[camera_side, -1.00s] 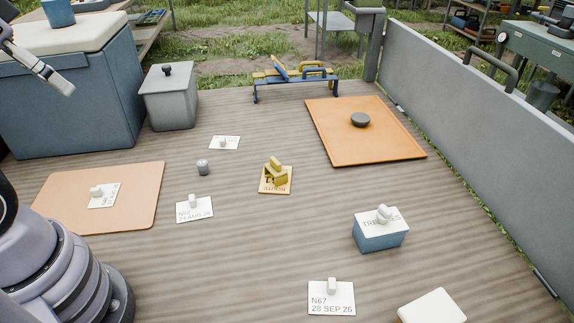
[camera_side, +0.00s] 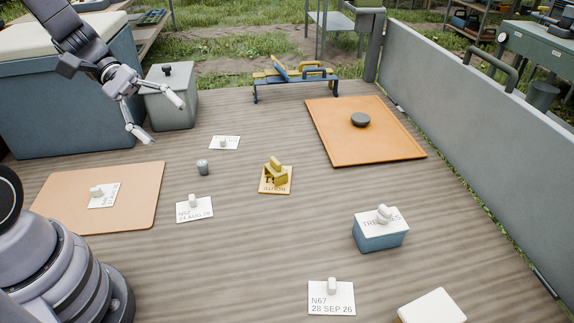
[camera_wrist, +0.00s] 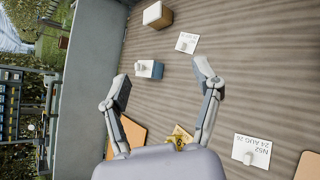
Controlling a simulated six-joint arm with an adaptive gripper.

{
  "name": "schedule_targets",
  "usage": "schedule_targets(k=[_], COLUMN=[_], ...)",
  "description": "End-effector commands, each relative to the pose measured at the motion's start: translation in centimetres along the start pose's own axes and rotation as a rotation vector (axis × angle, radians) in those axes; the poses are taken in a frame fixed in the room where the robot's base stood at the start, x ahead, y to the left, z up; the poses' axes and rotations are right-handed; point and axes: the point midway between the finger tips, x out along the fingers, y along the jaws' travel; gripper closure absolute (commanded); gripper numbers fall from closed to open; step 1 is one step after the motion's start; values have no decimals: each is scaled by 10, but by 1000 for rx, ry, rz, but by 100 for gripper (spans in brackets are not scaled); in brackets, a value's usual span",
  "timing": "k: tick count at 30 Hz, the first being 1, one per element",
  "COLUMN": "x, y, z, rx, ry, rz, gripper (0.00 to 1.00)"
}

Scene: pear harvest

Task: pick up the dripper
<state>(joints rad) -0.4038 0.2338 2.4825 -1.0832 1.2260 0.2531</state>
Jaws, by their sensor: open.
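No object is clearly marked as the dripper. A dark round disc (camera_side: 361,120) on the orange tray (camera_side: 338,147) and a small grey cylinder (camera_side: 203,167) on the wooden deck are possible matches; I cannot tell which. My gripper (camera_side: 164,121) is open and empty in the side view, raised at the upper left near the lidded grey bin. Its fingers are spread apart. In the wrist view my gripper (camera_wrist: 163,75) also shows open, with nothing between the fingers. The disc is not visible in the wrist view; only part of the orange tray shows behind the left finger.
A lidded grey bin (camera_side: 172,112) and a large blue cooler (camera_side: 60,110) stand at left. White cards with small pale weights, a yellow stack (camera_side: 275,170), a blue box (camera_side: 380,234) and a tan mat (camera_side: 140,195) lie about. A grey side wall (camera_side: 470,130) bounds the right.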

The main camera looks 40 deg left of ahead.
Motion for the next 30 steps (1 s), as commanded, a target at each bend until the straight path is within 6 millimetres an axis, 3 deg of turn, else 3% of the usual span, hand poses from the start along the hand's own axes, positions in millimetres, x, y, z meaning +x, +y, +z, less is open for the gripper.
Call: schedule_targets(k=[4, 8, 12, 15, 18, 22, 25, 30], x=[-5, -19, -35, -42, -44, -44, -41, -28], y=[16, 8, -34, -75, -110, -135, -136, -117], z=[-69, -143, -222, -263, -289, -304, -313, -338], rx=[-322, -580, -840, -987, -1092, -1158, -1168, -1164], ry=[-57, -28, 79, 178, 265, 332, 348, 347], rz=[340, 641, 934, 1086, 1181, 1238, 1246, 1243], gripper=[35, 35, 35, 35, 35, 35, 35, 35])
